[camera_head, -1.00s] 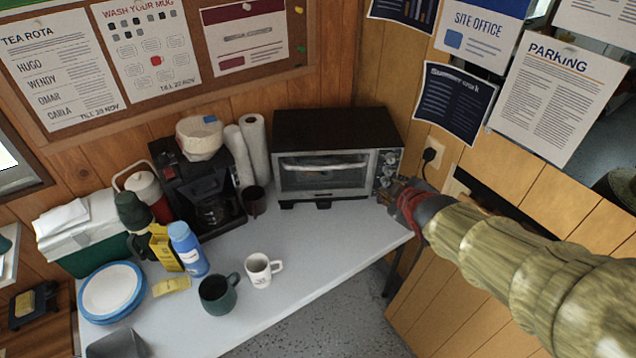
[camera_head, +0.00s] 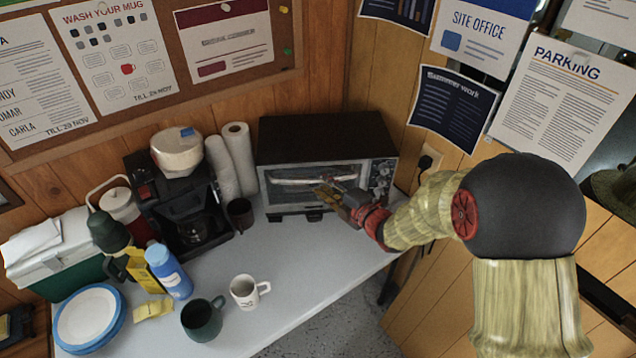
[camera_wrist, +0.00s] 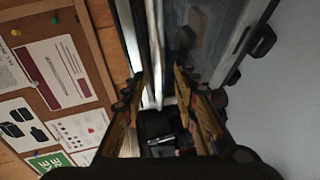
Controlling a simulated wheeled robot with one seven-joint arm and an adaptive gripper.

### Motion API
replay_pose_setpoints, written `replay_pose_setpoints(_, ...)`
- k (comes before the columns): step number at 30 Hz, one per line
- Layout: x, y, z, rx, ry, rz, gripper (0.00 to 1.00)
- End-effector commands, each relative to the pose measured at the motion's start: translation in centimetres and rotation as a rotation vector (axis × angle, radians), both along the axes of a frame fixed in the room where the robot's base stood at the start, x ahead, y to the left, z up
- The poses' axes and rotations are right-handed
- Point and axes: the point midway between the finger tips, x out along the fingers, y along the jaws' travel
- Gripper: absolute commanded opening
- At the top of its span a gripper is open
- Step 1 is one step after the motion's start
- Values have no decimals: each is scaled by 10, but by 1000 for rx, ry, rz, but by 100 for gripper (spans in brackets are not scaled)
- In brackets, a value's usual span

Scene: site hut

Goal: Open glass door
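The toaster oven (camera_head: 325,138) stands at the back of the counter. Its glass door (camera_head: 290,192) looks closed, with a pale horizontal handle (camera_head: 300,181) along its upper part. In the wrist view, the handle (camera_wrist: 154,45) appears as a bright bar beside the dark glass (camera_wrist: 195,30). My gripper (camera_head: 331,195) is in front of the door's right half. In the wrist view its fingers (camera_wrist: 160,80) are spread, with the bar's end seen between the tips. I cannot tell whether they touch it. My gripper hides part of the door's right side.
A dark red mug (camera_head: 240,213) and paper rolls (camera_head: 238,158) stand left of the oven, by a coffee maker (camera_head: 190,215). A white mug (camera_head: 247,291) and a green mug (camera_head: 203,318) stand nearer. The counter (camera_head: 305,255) before the oven is clear.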

Motion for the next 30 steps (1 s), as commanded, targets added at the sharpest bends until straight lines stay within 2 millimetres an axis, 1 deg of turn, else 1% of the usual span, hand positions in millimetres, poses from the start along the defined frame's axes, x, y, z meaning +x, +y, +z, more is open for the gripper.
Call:
replay_pose_setpoints(1,6,6,-3,0,0,2,29)
replay_pose_setpoints(3,13,10,-5,-1,-1,1,29)
replay_pose_setpoints(6,20,15,-6,0,0,0,29)
replay_pose_setpoints(10,25,18,-7,1,1,-1,29)
replay_pose_setpoints(17,26,18,-6,1,1,-1,29)
replay_pose_setpoints(30,26,18,-6,1,1,-1,5)
